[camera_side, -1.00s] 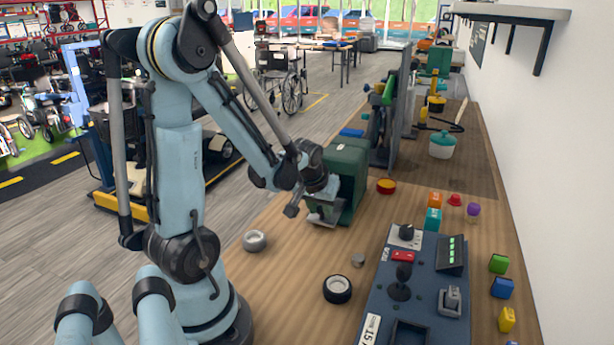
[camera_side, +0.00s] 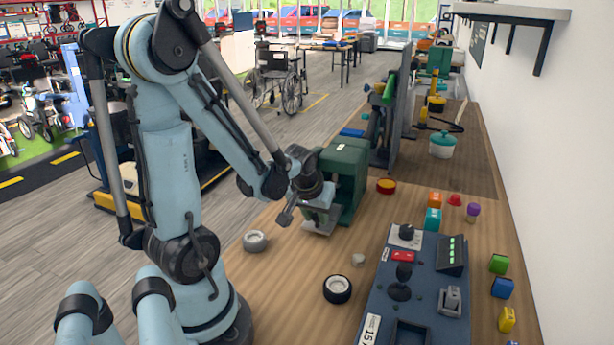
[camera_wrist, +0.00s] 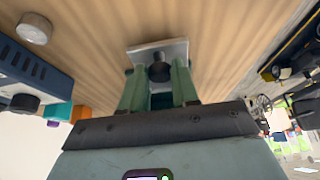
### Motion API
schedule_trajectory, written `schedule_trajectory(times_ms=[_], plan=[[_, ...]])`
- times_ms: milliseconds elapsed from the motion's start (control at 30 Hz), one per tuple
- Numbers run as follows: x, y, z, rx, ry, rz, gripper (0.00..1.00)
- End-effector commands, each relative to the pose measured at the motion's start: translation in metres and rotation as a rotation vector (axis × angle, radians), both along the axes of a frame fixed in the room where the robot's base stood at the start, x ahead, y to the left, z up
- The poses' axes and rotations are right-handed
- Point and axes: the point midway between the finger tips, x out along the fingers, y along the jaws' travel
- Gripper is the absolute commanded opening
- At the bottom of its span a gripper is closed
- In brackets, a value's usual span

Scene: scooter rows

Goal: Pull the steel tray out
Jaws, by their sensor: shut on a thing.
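The steel tray (camera_side: 322,226) is a flat grey plate low at the near side of a green housing (camera_side: 349,168). It sticks out of the housing toward my arm. The wrist view shows the tray (camera_wrist: 176,50) as a pale plate with a dark knob (camera_wrist: 159,72). My gripper (camera_side: 317,210) is at the tray's front, just outside the housing. In the wrist view its two green fingers (camera_wrist: 159,84) stand on either side of the knob and are shut on it. The exact contact is partly hidden.
A blue control panel (camera_side: 420,285) lies to the right, and a red round dish (camera_side: 386,186) sits right of the housing. Bench between is clear.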

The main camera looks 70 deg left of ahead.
Motion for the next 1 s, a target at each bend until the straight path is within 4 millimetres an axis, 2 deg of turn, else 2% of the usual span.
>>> schedule_trajectory(times_ms=[600, 1000], plan=[[-0.023, -0.024, 0.0, -0.002, -0.003, -0.002, 0.15], [-0.027, -0.028, 0.0, -0.002, -0.002, 0.0, 0.15]])
